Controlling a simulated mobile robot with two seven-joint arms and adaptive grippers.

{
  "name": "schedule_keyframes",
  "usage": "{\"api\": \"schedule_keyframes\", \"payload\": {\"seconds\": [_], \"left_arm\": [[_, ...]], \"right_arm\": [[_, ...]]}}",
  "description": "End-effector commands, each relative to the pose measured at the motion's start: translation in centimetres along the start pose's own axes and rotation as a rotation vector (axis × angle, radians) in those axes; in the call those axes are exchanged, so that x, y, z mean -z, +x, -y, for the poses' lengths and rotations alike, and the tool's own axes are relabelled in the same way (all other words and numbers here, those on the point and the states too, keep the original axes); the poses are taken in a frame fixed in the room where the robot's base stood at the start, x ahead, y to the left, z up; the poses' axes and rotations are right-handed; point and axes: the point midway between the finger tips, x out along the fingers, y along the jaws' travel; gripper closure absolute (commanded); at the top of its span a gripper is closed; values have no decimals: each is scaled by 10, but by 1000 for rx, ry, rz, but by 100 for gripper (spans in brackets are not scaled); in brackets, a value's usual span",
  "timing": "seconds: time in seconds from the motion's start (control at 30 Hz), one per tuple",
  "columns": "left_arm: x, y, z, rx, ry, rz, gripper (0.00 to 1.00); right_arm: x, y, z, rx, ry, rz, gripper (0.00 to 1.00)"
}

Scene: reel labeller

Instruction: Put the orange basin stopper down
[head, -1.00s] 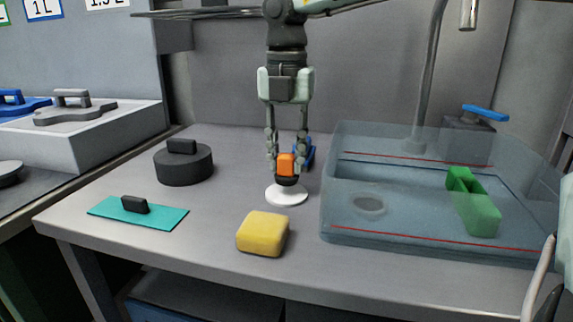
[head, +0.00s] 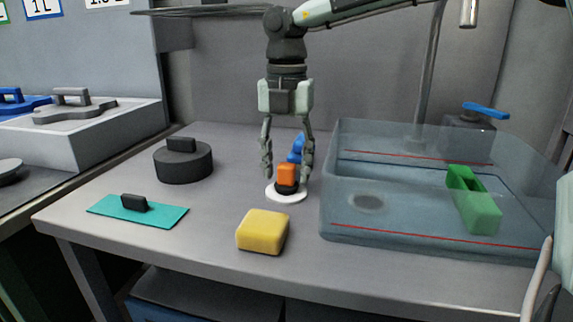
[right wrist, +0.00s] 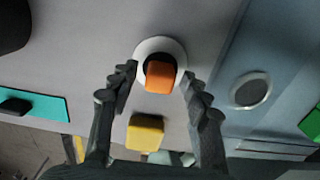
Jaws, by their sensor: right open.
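The orange basin stopper (head: 286,174) has an orange block handle on a round black base. It stands upright on a white round disc (head: 271,195) on the worktop, left of the clear basin (head: 335,222). My right gripper (head: 287,177) is open, pointing down, with one finger on each side of the stopper and gaps between. In the right wrist view the stopper (right wrist: 160,78) sits between the spread fingers (right wrist: 160,82), on the white disc (right wrist: 143,52). The basin's round drain (head: 365,203) is uncovered. My left gripper is not in view.
A yellow sponge (head: 263,231) lies in front of the disc. A blue object (head: 297,149) stands close behind the stopper. A black round weight (head: 183,164) and a teal plate with a black handle (head: 150,212) are at left. A green block (head: 475,205) is in the basin.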

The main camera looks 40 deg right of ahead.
Motion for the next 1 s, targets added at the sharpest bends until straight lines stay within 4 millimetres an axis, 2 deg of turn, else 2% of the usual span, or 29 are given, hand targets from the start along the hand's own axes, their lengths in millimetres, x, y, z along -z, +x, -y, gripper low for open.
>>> {"api": "schedule_keyframes", "payload": {"seconds": [0.17, 0.23, 0.6, 0.7, 0.83, 1.0], "left_arm": [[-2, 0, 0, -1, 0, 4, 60], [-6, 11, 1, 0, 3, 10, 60], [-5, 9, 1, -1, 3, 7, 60], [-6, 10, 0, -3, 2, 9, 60], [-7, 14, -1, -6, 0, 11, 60], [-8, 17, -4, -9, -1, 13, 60]], "right_arm": [[0, -4, 0, 0, 0, -1, 53], [-1, -10, -1, -2, 1, 3, 53], [0, -89, 0, -1, 1, 3, 53], [0, -105, 0, 0, 0, 1, 53], [0, -118, 0, 1, 0, 0, 53], [0, -123, 0, 0, -1, -1, 53]]}}
